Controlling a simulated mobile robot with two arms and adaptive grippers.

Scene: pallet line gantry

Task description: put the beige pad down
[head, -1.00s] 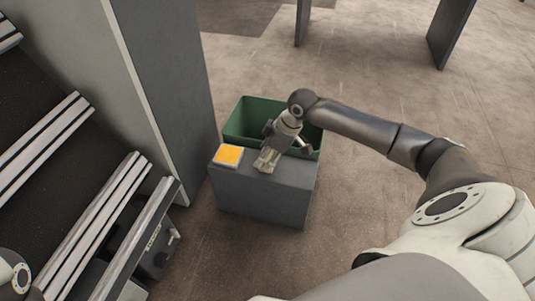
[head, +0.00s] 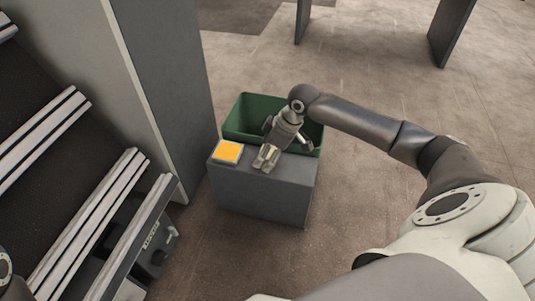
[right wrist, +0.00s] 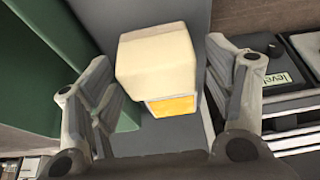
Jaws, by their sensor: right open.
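The beige pad (right wrist: 158,62) is a pale block with rounded edges, seen in the right wrist view between my right gripper's fingers. My right gripper (right wrist: 165,95) is open, with a gap on each side of the pad. In the head view my right gripper (head: 265,158) points down at the top of a grey box (head: 262,192), near its middle. The pad is hard to make out from the fingers there. I cannot tell whether its underside rests fully on the box. My left gripper is not in view.
An orange panel with a pale frame (head: 228,151) lies on the box top, left of my right gripper. A green bin (head: 244,114) stands directly behind the box. A tall grey pillar (head: 165,90) and a conveyor with metal rails (head: 90,225) are on the left. Open floor lies right.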

